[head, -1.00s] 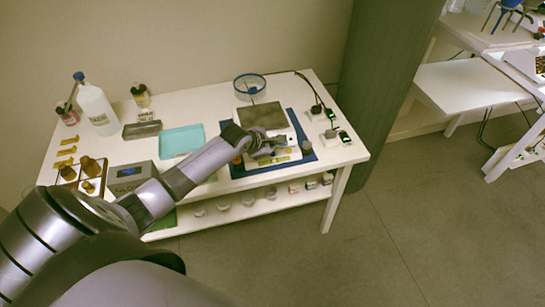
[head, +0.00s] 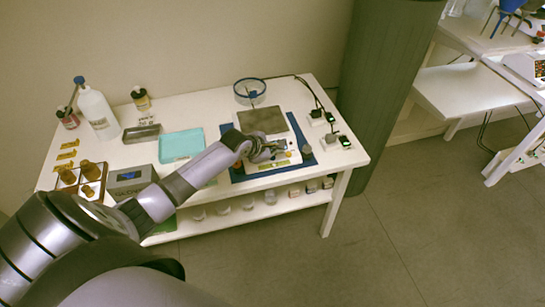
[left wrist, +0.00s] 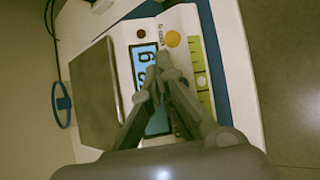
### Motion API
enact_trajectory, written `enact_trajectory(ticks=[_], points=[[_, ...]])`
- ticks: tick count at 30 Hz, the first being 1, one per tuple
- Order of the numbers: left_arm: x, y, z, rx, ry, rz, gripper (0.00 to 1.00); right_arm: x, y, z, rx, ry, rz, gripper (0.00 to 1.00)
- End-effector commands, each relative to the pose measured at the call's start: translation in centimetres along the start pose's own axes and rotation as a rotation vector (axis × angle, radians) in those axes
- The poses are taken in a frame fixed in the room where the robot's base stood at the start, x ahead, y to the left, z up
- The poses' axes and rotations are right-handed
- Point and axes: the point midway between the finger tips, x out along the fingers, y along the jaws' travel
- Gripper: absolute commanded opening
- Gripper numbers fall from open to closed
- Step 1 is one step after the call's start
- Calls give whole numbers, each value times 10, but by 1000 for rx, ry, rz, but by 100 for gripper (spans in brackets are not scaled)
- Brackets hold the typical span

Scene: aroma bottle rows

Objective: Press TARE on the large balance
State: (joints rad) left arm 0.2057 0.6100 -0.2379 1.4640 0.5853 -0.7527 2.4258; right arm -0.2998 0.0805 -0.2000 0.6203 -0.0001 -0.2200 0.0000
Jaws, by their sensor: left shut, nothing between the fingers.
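The large balance has a square grey pan (head: 262,120) and a white body (head: 292,157), and stands on a blue mat on the white table. In the left wrist view its pan (left wrist: 95,92) is at left, with a lit blue display (left wrist: 145,62) beside it. A round orange-yellow button (left wrist: 173,39) and a smaller dark button (left wrist: 140,33) sit on the panel above the display in the picture. I cannot read which is TARE. My left gripper (head: 280,149) is shut and empty over the front panel. Its fingertips (left wrist: 157,77) cover part of the display, below the orange button in the picture; contact cannot be told.
The blue mat (head: 238,176) extends around the balance. A turquoise tray (head: 181,145), a grey box with a display (head: 131,178) and bottles (head: 97,108) stand to the left. A blue-rimmed round dish (head: 249,88) is behind. Small devices (head: 338,140) and a cable lie right.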

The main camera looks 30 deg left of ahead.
Motion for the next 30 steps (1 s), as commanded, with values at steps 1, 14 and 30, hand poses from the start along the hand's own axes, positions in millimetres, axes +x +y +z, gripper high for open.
enact_trajectory(ticks=[1,14,30], points=[[0,0,0,0,0,0,0,0,0,0,0,0,0,40],[1,-1,-1,-1,0,0,0,-1,0,0,0,0,0,40],[6,-4,-4,0,0,0,0,-4,0,0,0,0,0,40]])
